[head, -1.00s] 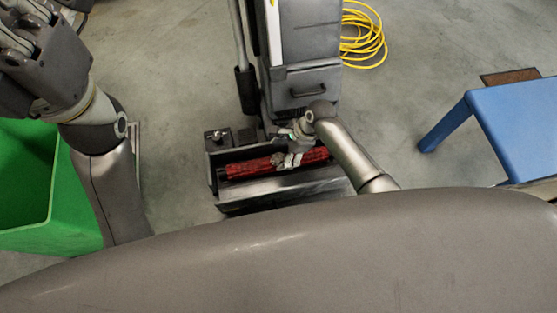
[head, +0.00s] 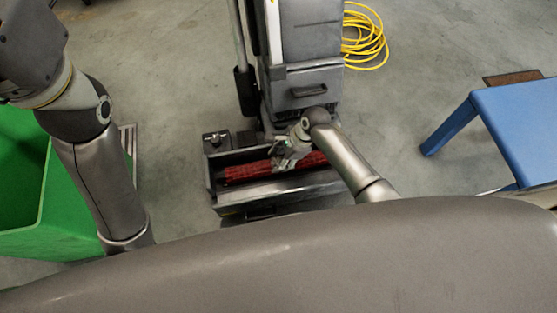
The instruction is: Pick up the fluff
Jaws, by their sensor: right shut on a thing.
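My right gripper (head: 283,163) reaches down to the red brush roller (head: 247,172) in the open tray at the foot of the grey machine. It is shut on a small greyish thing, which I take to be the fluff. The fingers mostly hide it, and I cannot tell whether it still touches the roller. My left arm comes in at the upper left. Its wrist shows there, but its gripper is outside the picture.
The grey floor machine (head: 303,85) stands upright behind the roller. A green bin (head: 62,215) is at the left, below my left arm. A blue table (head: 520,125) is at the right. A coiled yellow cable (head: 364,40) lies on the floor behind.

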